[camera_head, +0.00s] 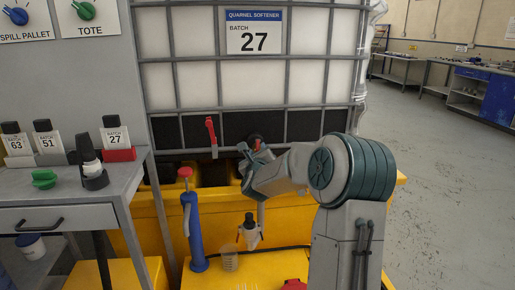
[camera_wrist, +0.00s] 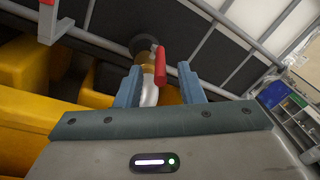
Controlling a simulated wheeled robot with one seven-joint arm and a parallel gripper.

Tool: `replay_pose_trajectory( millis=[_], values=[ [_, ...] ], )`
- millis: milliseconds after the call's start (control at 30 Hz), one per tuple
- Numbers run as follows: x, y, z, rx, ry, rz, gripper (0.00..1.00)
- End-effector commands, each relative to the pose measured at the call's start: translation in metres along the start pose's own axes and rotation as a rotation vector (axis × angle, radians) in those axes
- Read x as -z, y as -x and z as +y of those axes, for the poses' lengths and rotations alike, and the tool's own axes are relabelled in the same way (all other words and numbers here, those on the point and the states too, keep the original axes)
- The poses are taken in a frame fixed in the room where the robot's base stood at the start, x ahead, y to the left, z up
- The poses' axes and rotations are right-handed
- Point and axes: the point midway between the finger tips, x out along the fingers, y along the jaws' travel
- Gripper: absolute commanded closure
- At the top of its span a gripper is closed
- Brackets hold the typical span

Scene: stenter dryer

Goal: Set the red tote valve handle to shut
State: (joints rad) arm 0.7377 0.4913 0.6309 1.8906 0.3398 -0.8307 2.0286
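The tote valve shows in the wrist view as a brass-coloured body (camera_wrist: 146,58) with a pale outlet, coming from a dark round fitting (camera_wrist: 144,43). Its red handle (camera_wrist: 160,66) lies alongside the body; whether it counts as open or shut I cannot tell. My gripper (camera_wrist: 161,86) is open, its blue-grey fingers on either side of the valve outlet and handle. In the head view my gripper (camera_head: 250,156) is at the tote (camera_head: 200,75) front, largely covering the valve.
A red lever on a grey strip (camera_head: 211,135) hangs on the cage, left of my gripper. A yellow spill pallet (camera_head: 155,222) lies below. A blue pump (camera_head: 194,230) and clear beaker (camera_head: 229,260) stand in front. A grey bench (camera_head: 60,190) with bottles is at left; open floor right.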

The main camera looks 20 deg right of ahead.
Motion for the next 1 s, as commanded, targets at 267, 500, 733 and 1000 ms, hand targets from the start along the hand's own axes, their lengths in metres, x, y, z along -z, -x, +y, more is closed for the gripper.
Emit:
replay_pose_trajectory(
  millis=[267,500,733,1000],
  values=[
    [0.000,-0.032,0.000,0.000,-0.001,0.000,0.65],
    [0.000,-0.038,0.000,0.000,0.001,0.000,0.65],
    [0.000,-0.037,0.000,0.000,0.001,0.000,0.82],
    [0.001,-0.037,-0.001,0.002,0.001,0.001,1.00]
  ],
)
